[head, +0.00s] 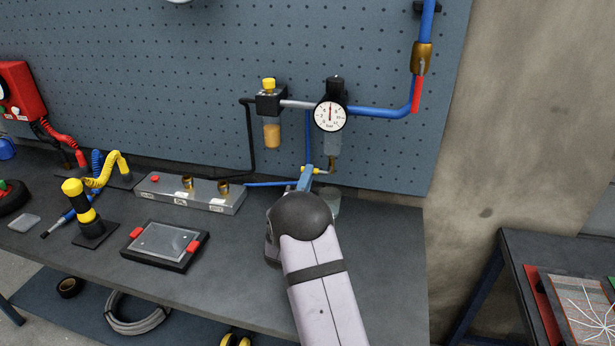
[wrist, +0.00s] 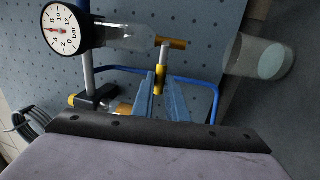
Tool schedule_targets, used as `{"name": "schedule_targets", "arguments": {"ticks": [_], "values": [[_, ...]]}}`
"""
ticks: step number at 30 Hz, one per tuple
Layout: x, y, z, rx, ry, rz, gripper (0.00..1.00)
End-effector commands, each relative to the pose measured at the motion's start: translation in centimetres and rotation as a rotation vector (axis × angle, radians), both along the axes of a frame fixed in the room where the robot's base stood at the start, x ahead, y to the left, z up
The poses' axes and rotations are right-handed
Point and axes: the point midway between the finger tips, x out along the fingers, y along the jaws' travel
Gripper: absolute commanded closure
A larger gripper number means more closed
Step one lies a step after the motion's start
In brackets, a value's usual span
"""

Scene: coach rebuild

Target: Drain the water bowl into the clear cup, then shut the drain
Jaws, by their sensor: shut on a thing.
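The clear water bowl (head: 333,146) hangs below the round pressure gauge on the pegboard; in the wrist view it lies sideways (wrist: 128,37). I cannot tell its water level. A brass drain fitting (wrist: 172,43) sits at its lower end, with a stem and a yellow drain handle (wrist: 159,80). My gripper (wrist: 162,94) has its blue fingers shut on the yellow handle; it also shows in the head view (head: 305,176). The clear cup (wrist: 262,58) stands below the drain, apart from my fingers. In the head view the cup (head: 335,204) is partly hidden by my arm.
A second bowl with amber contents (head: 272,134) hangs to the left. Blue pipe (head: 375,112) and thin hoses run close around the drain. A grey manifold block (head: 190,193) and a black-framed tray (head: 165,246) lie on the bench left of my arm.

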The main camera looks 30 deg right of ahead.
Motion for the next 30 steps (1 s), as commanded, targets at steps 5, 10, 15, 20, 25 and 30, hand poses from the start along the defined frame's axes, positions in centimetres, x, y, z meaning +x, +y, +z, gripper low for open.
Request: {"name": "schedule_targets", "arguments": {"ticks": [5, 10, 15, 20, 25, 30], "values": [[-0.01, 0.0, -0.2, -0.017, 0.019, 0.0, 1.0], [-0.02, 0.01, -0.22, -0.021, 0.023, 0.001, 1.0], [-0.01, 0.01, -0.24, -0.02, 0.022, 0.001, 1.0], [-0.01, 0.01, -0.24, -0.019, 0.022, 0.0, 0.68], [-0.02, 0.0, -0.2, -0.018, 0.02, 0.0, 0.68], [-0.19, 0.22, -0.27, -0.019, 0.019, 0.0, 0.68]]}}
